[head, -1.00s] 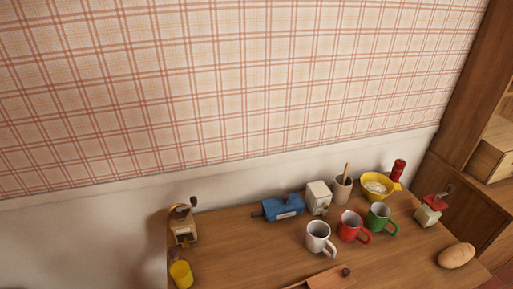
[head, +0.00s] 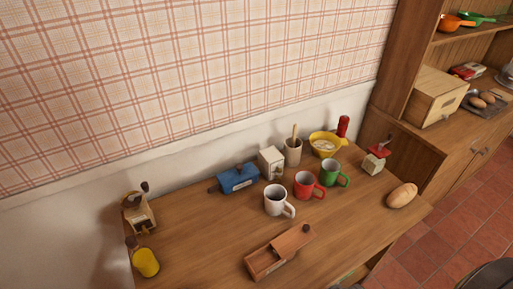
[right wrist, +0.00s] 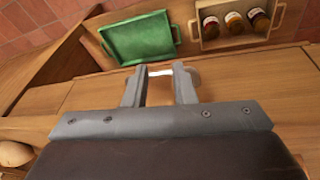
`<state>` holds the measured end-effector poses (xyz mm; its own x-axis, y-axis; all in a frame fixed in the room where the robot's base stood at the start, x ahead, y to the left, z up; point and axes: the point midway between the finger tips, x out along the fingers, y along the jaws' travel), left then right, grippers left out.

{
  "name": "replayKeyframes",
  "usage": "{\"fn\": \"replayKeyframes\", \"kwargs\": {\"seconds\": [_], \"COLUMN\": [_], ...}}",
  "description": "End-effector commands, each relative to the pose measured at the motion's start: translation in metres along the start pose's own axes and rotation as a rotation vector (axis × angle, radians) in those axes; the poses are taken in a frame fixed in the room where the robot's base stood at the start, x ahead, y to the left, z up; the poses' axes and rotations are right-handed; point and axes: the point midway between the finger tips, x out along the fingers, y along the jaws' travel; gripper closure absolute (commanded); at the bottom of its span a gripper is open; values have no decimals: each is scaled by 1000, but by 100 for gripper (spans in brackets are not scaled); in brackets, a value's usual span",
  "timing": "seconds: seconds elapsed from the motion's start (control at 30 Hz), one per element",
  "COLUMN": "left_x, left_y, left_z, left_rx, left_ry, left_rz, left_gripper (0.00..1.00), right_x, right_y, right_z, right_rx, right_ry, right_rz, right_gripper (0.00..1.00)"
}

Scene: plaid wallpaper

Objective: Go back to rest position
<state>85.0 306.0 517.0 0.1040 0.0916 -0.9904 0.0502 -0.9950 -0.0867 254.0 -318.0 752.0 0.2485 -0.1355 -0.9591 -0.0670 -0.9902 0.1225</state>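My right gripper (right wrist: 159,84) shows in the right wrist view with its two grey fingers apart. It points at a wooden surface, and I see nothing clamped between the fingers. A whitish object (right wrist: 192,75) shows just beyond the fingertips; I cannot tell what it is. My left gripper is not in view. In the head view, I cannot clearly make out either gripper.
The wooden table (head: 200,240) holds a white mug (head: 275,200), red mug (head: 304,184), green mug (head: 331,172), yellow colander (head: 325,146), open wooden box (head: 290,243) and bread (head: 402,195). A green tray (right wrist: 138,40) and jar crate (right wrist: 236,42) lie beyond my right gripper.

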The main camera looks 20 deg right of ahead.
Motion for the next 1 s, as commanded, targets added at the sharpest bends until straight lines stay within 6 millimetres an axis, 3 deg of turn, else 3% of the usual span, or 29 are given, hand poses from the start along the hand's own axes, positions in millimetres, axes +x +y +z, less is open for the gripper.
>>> {"fn": "replayKeyframes", "kwargs": {"seconds": [0.03, 0.2, 0.5, 0.8, 1.0], "left_x": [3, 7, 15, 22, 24], "left_y": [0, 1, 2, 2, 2], "left_z": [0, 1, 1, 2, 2], "left_rx": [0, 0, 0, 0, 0], "left_ry": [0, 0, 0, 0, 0], "left_rz": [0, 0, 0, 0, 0], "left_gripper": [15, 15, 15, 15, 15], "right_x": [20, 74, 153, 197, 205], "right_y": [-2, -7, -18, -28, -32], "right_z": [9, 40, 113, 195, 224], "right_rx": [0, -1, -4, -8, -10], "right_ry": [-14, -40, -90, -133, -146], "right_rz": [-2, -9, -22, -34, -38], "right_gripper": [76, 76, 76, 76, 76]}}
